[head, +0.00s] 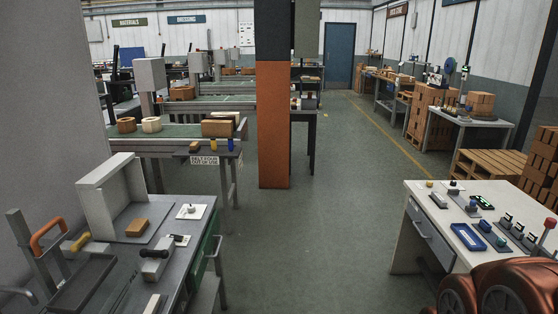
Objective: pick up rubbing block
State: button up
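I cannot tell for certain which thing is the rubbing block. A small tan-orange block (137,227) lies on the grey workbench (190,240) at the lower left, in front of an upright light-grey open frame. A small brown block (195,148) lies on the table with a white sign at mid left, beside a yellow and a blue upright piece. A grey block-like piece with a dark handle (156,262) also sits on the grey workbench. My gripper is not in view; a copper-coloured part at the lower right looks like my arm.
An orange and dark pillar (273,125) stands in the middle. A white table (425,222) at the right holds a blue tray (468,237) and several small devices. Wooden pallets (490,168) and brick stacks line the right. The floor (335,225) between the benches is clear.

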aim_at(194, 148)
jog(key=z, duration=0.1)
jog(key=i, duration=3.5)
jog(key=u, duration=0.95)
jog(key=i, duration=1.25)
jog(key=u, duration=1.75)
jog(key=i, duration=0.95)
jog(key=u, duration=0.55)
